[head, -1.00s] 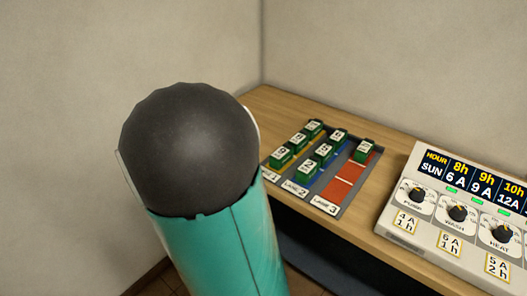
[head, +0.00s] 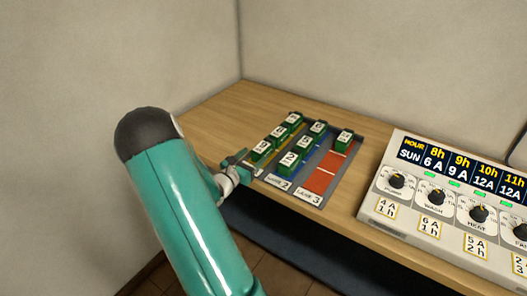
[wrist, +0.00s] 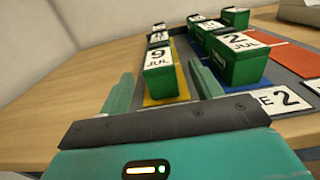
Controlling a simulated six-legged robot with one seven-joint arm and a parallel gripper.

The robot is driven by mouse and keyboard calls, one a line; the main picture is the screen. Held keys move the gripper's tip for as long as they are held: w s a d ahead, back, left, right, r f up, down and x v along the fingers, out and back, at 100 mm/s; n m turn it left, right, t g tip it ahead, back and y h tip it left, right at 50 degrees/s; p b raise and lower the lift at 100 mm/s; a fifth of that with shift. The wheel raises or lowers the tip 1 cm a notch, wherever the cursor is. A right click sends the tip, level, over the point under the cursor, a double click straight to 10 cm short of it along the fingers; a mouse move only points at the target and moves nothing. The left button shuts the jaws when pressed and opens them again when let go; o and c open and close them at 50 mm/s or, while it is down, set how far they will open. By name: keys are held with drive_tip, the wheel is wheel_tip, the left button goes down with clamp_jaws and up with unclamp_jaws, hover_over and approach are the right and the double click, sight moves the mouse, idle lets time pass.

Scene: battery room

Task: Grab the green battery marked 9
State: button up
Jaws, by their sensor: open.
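The green battery marked 9 (wrist: 159,82) stands upright at the near end of the yellow lane in the wrist view, with "9 JUL" on its white label. In the head view it is the front battery of the left row (head: 262,149). My gripper (wrist: 161,72) is open, its two teal fingers spread to the left and right of the battery's line. The battery shows between them, a little ahead, and I see no contact. In the head view my gripper (head: 238,165) is at the tray's near left corner.
A green battery marked 2 (wrist: 239,60) stands close on the right in the blue lane. More batteries stand behind in both lanes, and one (head: 344,138) in the red lane. A control panel (head: 440,185) with knobs is at right. The wooden table is clear at left.

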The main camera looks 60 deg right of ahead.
sight(263, 145)
drive_tip(key=d, duration=0.5)
drive_tip(key=s+d, duration=0.1)
drive_tip(key=d, duration=0.1)
drive_tip(key=shift+d+r, duration=0.1)
drive_tip(key=shift+d, duration=0.25)
drive_tip(key=c, duration=1.2)
clamp_jaws()
drive_tip(key=shift+r, duration=0.15)
